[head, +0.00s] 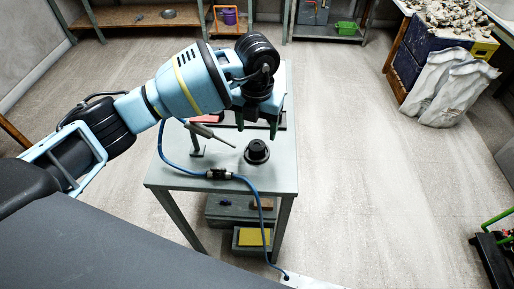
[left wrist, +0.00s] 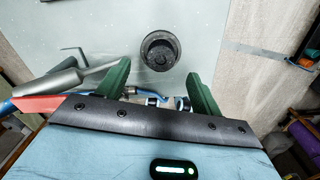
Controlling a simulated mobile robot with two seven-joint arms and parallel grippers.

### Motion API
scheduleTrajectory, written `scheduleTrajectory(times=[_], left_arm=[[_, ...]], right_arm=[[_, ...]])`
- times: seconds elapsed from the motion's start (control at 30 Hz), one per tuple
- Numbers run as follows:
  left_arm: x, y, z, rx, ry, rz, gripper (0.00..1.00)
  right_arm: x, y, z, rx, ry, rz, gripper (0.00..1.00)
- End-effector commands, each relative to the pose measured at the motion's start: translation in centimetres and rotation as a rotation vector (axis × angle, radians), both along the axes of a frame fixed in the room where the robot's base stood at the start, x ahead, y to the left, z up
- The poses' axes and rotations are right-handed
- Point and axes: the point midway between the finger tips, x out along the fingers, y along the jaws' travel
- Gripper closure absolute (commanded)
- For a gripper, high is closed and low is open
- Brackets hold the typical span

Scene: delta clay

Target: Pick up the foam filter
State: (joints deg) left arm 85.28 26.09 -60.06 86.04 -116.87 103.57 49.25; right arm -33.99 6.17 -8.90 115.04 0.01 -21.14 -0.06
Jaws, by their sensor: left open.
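A black round piece (head: 257,151) with a wider base stands on the grey table, and I take it to be the foam filter. In the left wrist view the black round piece (left wrist: 160,50) shows from above as a dark ring with a dark centre. My left gripper (head: 257,124) is open, its green fingers pointing down, above the table and behind the piece. In the left wrist view the open fingers (left wrist: 157,70) are on either side below the piece, with nothing between them. My right gripper is not in view.
The grey table (head: 280,176) carries a grey nozzle tool (head: 207,132) left of the piece. A blue hose with a black connector (head: 218,174) crosses the front and hangs over the edge. A lower shelf holds a yellow item (head: 254,237).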

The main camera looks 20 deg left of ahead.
Motion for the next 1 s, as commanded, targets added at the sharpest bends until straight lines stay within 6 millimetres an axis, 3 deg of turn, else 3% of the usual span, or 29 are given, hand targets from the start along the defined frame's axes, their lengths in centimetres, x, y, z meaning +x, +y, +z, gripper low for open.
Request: scheduleTrajectory(times=[0.37, 0.67, 0.9, 1.0], left_arm=[[-0.1, -0.1, -1.9, -0.001, 0.003, -0.001, 0.34], [-0.2, -0.2, -5.8, -0.002, 0.003, -0.001, 0.34], [-0.1, -0.2, -6.1, -0.002, -0.001, -0.003, 0.34], [-0.1, -0.2, -6.0, -0.002, 0.0, -0.003, 0.45]], right_arm=[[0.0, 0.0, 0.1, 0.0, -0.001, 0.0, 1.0], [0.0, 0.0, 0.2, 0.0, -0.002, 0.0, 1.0], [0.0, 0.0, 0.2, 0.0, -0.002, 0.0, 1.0], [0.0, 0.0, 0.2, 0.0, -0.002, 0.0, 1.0]])
